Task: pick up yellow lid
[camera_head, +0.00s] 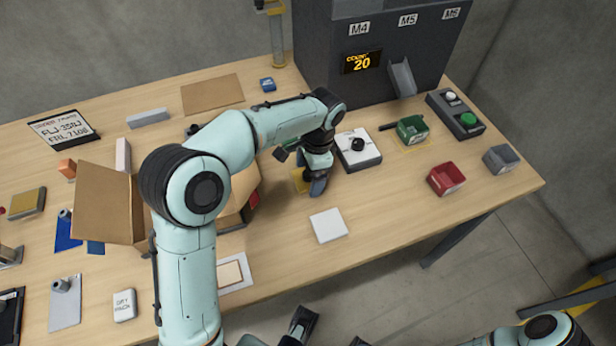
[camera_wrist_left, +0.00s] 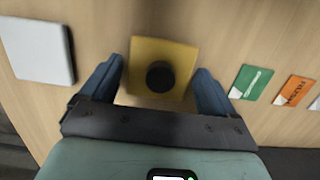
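The yellow lid (camera_wrist_left: 142,62) is a flat square with a round black knob (camera_wrist_left: 160,76) in the middle, lying on the wooden table. In the head view only a yellow part (camera_head: 299,180) shows, since my left gripper (camera_head: 317,183) hides much of it. In the left wrist view my left gripper (camera_wrist_left: 158,90) is open, with one blue finger on each side of the lid. Small gaps show between the fingers and the lid's edges.
An open cardboard box (camera_head: 105,205) stands to the left, partly behind my left arm. A white square plate (camera_head: 328,225) lies just in front of the gripper. A white block with a black knob (camera_head: 358,150), a green bin (camera_head: 412,131) and a red bin (camera_head: 446,179) stand to the right.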

